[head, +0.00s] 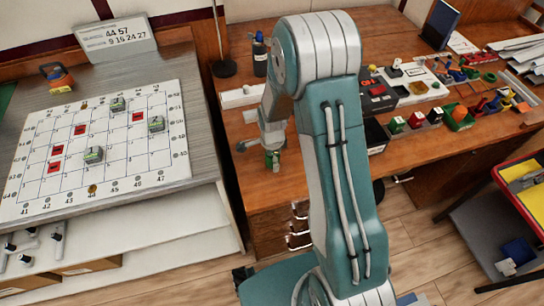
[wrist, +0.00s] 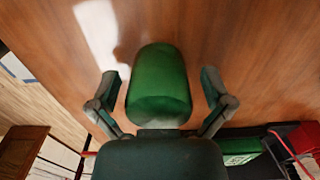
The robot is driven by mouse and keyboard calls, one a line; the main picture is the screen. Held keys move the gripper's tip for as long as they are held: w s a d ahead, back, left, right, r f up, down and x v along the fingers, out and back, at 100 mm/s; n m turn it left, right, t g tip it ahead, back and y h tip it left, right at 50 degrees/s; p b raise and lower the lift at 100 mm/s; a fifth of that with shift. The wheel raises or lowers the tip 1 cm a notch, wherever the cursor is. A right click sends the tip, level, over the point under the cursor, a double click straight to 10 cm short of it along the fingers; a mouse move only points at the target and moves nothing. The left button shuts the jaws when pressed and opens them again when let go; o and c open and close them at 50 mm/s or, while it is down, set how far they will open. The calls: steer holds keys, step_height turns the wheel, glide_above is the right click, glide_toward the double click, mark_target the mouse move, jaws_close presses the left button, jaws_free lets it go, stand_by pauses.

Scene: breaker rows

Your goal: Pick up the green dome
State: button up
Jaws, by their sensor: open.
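The green dome (wrist: 158,85) stands upright between my two fingers in the wrist view, with its near end close to the palm. In the head view a small green piece (head: 272,160), which appears to be the same dome, is on the brown desk at its left part. My gripper (head: 268,147) is right over it, pointing down. In the wrist view the fingers of my gripper (wrist: 161,78) are spread, with a gap on each side of the dome. My arm hides part of the desk in the head view.
The numbered board (head: 100,150) with red squares and green-topped blocks lies on the left bench. A black bottle (head: 260,58) and a stand base (head: 224,68) are behind my gripper. Several small boxes (head: 416,119) and tools crowd the desk's right side. The desk's front edge is close.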

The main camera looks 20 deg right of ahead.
steer(key=shift+c, duration=0.3)
steer(key=c, duration=0.8)
steer(key=shift+c, duration=0.2)
